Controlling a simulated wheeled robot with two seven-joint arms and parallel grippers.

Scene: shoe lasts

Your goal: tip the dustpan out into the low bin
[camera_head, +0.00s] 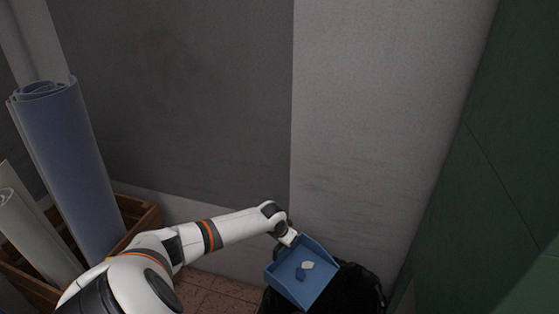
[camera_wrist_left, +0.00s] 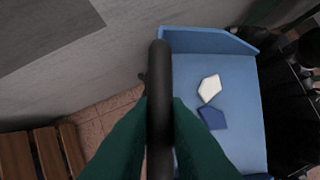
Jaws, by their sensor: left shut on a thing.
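The blue dustpan (camera_head: 312,284) is held at the end of my left arm in the head view, over or beside the low bin (camera_head: 358,287), which is lined with black. A white scrap (camera_head: 307,265) and a dark blue scrap (camera_head: 300,274) lie in the pan. In the left wrist view my left gripper (camera_wrist_left: 160,112) is shut on the pan's black handle (camera_wrist_left: 160,70). The pan (camera_wrist_left: 240,135) shows there with the white scrap (camera_wrist_left: 209,88) and blue scrap (camera_wrist_left: 212,117) in it. The black bin liner (camera_wrist_left: 285,110) lies to its right. My right gripper is not in view.
A wooden crate (camera_head: 142,214) with upright blue and pale rolls (camera_head: 68,165) stands at the left. Grey walls (camera_head: 385,120) rise close behind the bin, and a green surface (camera_head: 490,190) stands at the right. Some tiled floor (camera_head: 215,292) is clear left of the bin.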

